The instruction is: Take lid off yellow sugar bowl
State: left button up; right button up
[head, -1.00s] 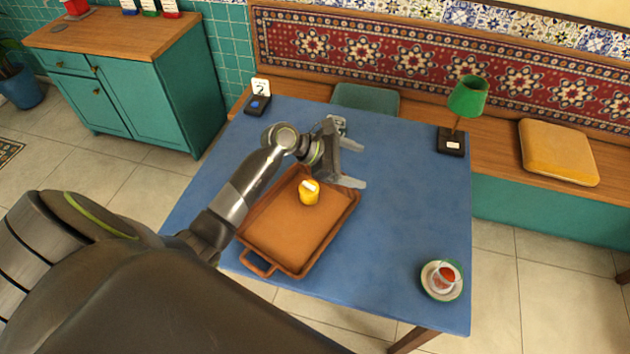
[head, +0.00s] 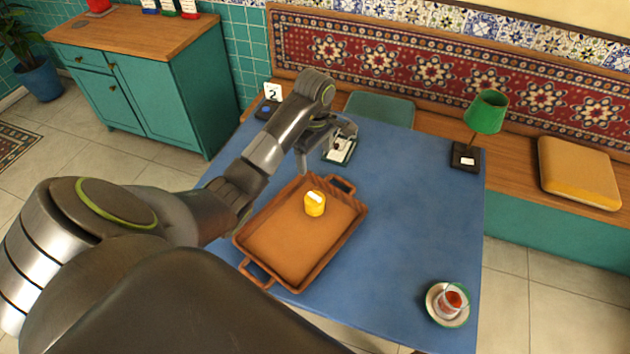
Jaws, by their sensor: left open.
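The yellow sugar bowl (head: 315,208) stands upright in the far half of the brown tray (head: 266,248). A pale patch shows on its top; I cannot tell whether this is the lid or its knob. My left gripper (head: 326,155) is open, above the far edge of the tray and beyond the bowl. It is apart from the bowl, and nothing shows between its fingers. My right gripper is out of view.
A small dark-framed card (head: 341,152) lies behind the left gripper. A green lamp (head: 487,112) stands at the table's far right, and a glass of red tea on a saucer (head: 436,312) is near right. The blue table (head: 410,220) is clear between them.

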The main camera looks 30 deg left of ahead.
pick_arm(q)
jog(key=b, duration=0.9)
send_over(315, 195)
jog(key=f, duration=1)
jog(key=shift+w+a+f, duration=0.2)
jog(key=shift+w+f, duration=0.05)
jog(key=shift+w, duration=0.05)
jog(key=f, duration=0.4)
jog(key=shift+s+d, duration=0.25)
jog(key=shift+s, duration=0.15)
jog(key=shift+f, duration=0.35)
jog(key=c, duration=1)
